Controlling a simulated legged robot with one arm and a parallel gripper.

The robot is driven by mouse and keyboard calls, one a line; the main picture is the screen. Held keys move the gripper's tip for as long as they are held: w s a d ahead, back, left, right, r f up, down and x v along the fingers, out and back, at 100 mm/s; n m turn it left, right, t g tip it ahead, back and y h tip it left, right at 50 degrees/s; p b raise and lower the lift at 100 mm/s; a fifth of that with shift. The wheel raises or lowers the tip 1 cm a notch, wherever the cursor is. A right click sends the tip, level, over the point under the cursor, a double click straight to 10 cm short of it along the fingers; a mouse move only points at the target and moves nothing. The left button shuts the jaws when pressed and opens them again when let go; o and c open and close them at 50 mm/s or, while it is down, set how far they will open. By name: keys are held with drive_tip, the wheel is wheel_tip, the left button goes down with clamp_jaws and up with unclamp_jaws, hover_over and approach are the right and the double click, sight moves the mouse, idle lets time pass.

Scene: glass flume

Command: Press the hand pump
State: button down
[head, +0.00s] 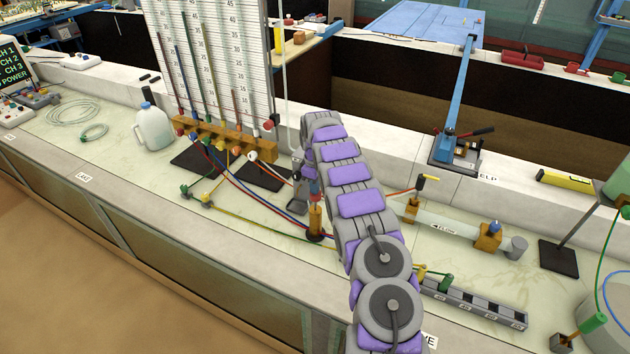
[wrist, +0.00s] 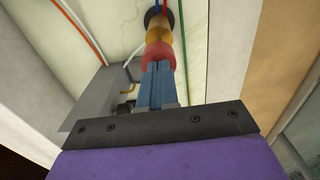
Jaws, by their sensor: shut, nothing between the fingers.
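The hand pump (head: 316,220) looks like a small amber upright cylinder with a red top on a dark round base, on the pale bench in front of the gauge board. In the wrist view its red top (wrist: 157,54) is just beyond my fingertips, with the amber body behind it. My gripper (wrist: 157,68) has its blue fingers together and empty, pointing down at the red top. They look in contact or very nearly so; I cannot tell which. In the head view my gripper is partly hidden by my arm.
A manometer board (head: 222,60) with coloured tubes stands behind to the left. Hoses (head: 240,185) run across the bench near the pump. A white jug (head: 153,128) is farther left. A clear horizontal tube (head: 445,222) lies to the right. The bench's front strip is clear.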

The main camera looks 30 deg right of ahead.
sight(315, 198)
drive_tip(key=shift+f, duration=0.2)
wheel_tip(315, 198, down, 5)
drive_tip(key=shift+s, duration=0.1)
idle(0.4)
drive_tip(key=shift+s+a+f, duration=0.1)
